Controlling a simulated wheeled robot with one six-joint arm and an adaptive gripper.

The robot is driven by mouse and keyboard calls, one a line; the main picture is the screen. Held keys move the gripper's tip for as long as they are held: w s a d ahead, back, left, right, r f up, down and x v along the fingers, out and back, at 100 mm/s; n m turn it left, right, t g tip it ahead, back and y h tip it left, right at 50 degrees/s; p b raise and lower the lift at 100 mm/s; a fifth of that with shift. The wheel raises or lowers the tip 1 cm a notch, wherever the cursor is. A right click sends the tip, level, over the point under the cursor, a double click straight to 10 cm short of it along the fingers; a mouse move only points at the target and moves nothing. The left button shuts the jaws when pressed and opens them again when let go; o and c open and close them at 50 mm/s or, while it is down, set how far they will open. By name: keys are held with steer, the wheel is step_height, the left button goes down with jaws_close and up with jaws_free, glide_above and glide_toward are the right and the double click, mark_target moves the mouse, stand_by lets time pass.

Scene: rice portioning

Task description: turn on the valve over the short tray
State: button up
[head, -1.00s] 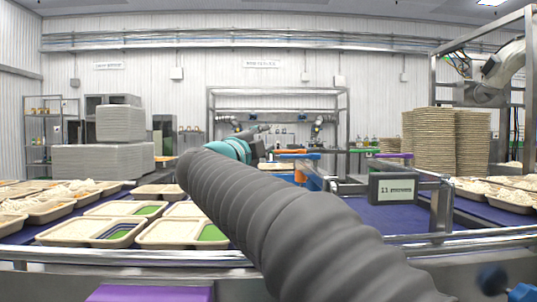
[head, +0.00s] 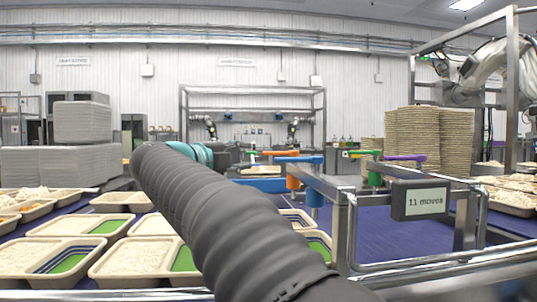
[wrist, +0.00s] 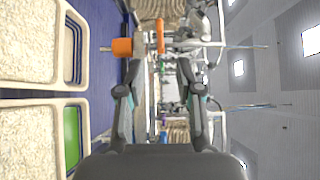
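A row of valves stands on a metal frame in the head view: an orange valve (head: 292,182), a blue valve (head: 315,197), a green valve (head: 375,177) and a purple handle (head: 405,158). The orange valve also shows in the wrist view (wrist: 122,47). Below left are beige trays, such as one tray (head: 40,243) with rice in one compartment and green and blue bands in the other. I cannot tell which tray is short. My gripper (wrist: 158,68) is open and empty, its fingers spread toward the valves but apart from them. In the head view my arm partly hides it.
A sign reading "11 moves" (head: 420,200) hangs on the metal frame at right. Metal rails (head: 430,262) run along the front. Tall tray stacks (head: 412,138) and a white robot arm (head: 490,70) stand at the back right. A purple belt surface (head: 395,228) is partly bare.

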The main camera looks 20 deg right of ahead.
mark_target(269, 154)
steer(key=x, duration=1.2)
steer(key=shift+w+d+p, duration=0.15)
steer(key=shift+d+p, duration=0.25)
jaws_close()
